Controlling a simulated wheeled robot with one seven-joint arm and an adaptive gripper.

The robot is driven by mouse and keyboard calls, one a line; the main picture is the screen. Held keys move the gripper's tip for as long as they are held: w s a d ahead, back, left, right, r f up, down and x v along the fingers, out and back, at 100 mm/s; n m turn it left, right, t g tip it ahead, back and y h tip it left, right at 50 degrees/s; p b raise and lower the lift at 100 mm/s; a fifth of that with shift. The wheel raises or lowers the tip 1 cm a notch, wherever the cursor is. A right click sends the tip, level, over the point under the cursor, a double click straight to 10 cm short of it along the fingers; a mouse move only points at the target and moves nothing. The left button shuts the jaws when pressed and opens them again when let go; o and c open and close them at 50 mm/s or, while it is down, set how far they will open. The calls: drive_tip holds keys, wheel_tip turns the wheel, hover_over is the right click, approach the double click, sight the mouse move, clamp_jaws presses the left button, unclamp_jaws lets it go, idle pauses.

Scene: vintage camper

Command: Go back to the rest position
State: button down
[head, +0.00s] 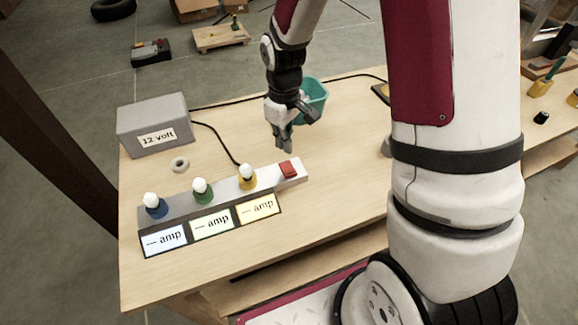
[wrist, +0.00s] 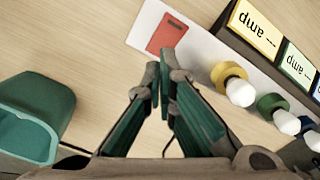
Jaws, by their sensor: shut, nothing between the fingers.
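My gripper (head: 285,146) points down above the wooden table, just behind the red switch end of the lamp strip. In the wrist view my gripper (wrist: 160,78) has its fingertips together with nothing between them. The white and grey strip (head: 222,199) carries a red switch (head: 289,169) at its right end and blue, green and yellow lamp sockets with white bulbs. The red switch also shows in the wrist view (wrist: 167,34), just beyond the fingertips. I cannot tell the exact height of the fingertips above the table.
A teal bin (head: 315,97) stands behind my gripper. Black cables cross the tabletop (head: 335,200). Amp cards (head: 211,222) lie along the strip's front.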

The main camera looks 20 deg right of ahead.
drive_tip(key=shift+r, duration=0.5)
drive_tip(key=s+r+m+t, duration=0.15)
drive_tip(key=s+r, duration=0.25)
drive_tip(key=r, duration=0.5)
drive_tip(key=s+r+m+t, duration=0.15)
drive_tip(key=s+r, duration=0.25)
drive_tip(key=r, duration=0.4)
drive_tip(key=s+r+m+t, duration=0.2)
drive_tip(key=s+r, duration=0.6)
drive_tip(key=s, duration=0.5)
drive_tip(key=shift+m, duration=0.5)
drive_tip(key=shift+r, duration=0.1)
